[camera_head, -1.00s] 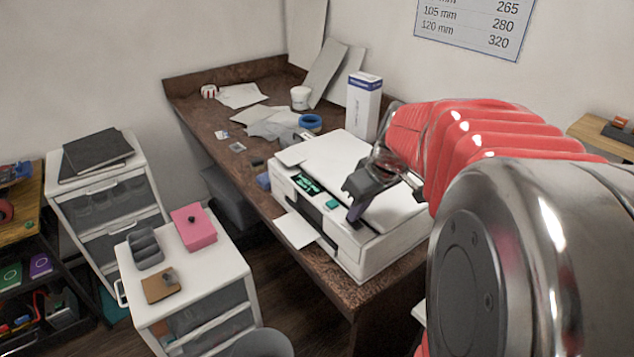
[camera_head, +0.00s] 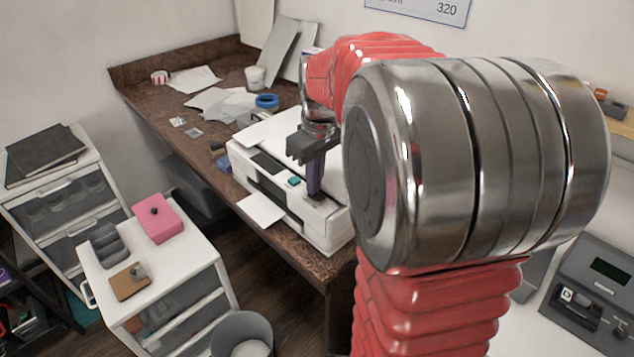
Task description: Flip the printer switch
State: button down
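The white printer (camera_head: 322,226) stands near the front edge of the brown desk, partly covered by my arm. Its display (camera_head: 267,162) is dark, and a small teal button (camera_head: 294,181) sits to the right of it on the front panel. My gripper (camera_head: 315,194) points down at the right part of the printer's front top edge, its tip at or very close to the surface. The fingers overlap in this view, so their opening does not show. I cannot make out the switch; the fingertips may hide it.
The brown desk (camera_head: 150,101) also holds papers, a white cup (camera_head: 255,77) and blue tape (camera_head: 267,101). A white drawer unit (camera_head: 192,252) with a pink box (camera_head: 158,219) stands in front, beside a grey bin (camera_head: 242,331). My arm blocks much of the right side.

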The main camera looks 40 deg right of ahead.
aim_at(319, 194)
jog(key=shift+s+a+f, duration=0.1)
jog(key=shift+s+f, duration=0.1)
jog(key=shift+f, duration=0.45)
jog(key=shift+s+f, duration=0.15)
jog(key=shift+s, duration=0.55)
jog(key=shift+d, duration=0.2)
jog(key=r, duration=0.6)
jog(key=shift+w+d, duration=0.1)
jog(key=shift+w, duration=0.2)
notch_tip(319, 194, up, 9)
jog(key=s, duration=0.2)
jog(key=shift+s+d, duration=0.2)
jog(key=shift+s, duration=0.15)
